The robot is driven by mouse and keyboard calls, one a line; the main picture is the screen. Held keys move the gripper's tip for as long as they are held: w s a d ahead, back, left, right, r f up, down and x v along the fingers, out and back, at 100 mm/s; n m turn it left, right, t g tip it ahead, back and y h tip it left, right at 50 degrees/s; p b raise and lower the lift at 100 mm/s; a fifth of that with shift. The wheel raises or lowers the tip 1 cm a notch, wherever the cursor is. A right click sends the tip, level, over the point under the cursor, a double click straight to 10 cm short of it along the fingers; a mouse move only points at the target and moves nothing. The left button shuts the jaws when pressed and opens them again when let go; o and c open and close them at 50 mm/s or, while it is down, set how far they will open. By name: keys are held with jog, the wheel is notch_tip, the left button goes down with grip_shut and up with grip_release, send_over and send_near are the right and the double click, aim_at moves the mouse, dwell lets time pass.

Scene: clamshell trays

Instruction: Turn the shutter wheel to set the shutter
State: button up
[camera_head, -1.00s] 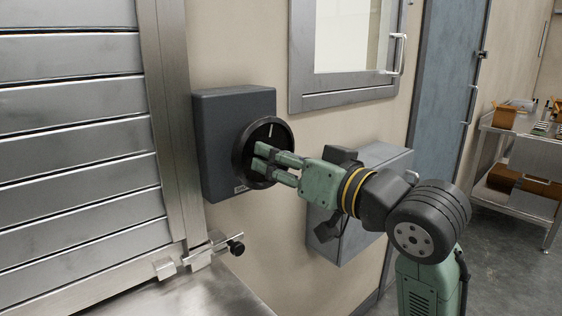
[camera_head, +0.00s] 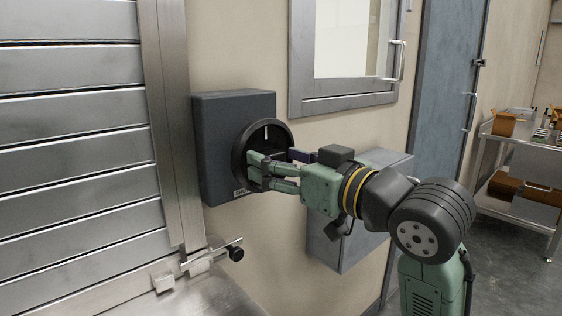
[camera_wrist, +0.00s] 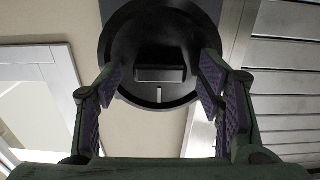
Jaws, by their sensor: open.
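The shutter wheel (camera_head: 240,146) is a black round dial with a thick rim on the front of a dark grey wall box (camera_head: 222,112). A white mark shows near its top in the head view. In the wrist view the wheel (camera_wrist: 160,100) fills the upper middle, with a raised dark bar (camera_wrist: 160,74) across it and the white mark below. My gripper (camera_head: 272,162) is at the wheel face, its green fingers spread. In the wrist view the open fingers (camera_wrist: 161,82) stand either side of the bar, with gaps. Contact cannot be told.
The slatted metal shutter (camera_head: 70,155) is on the left, with a latch with a black knob (camera_head: 236,253) below. A grey box (camera_head: 350,238) hangs on the wall under my forearm. A framed window (camera_head: 345,102) is above, and a shelf cart (camera_head: 530,150) stands far right.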

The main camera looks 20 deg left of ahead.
jog(key=v, duration=1.2)
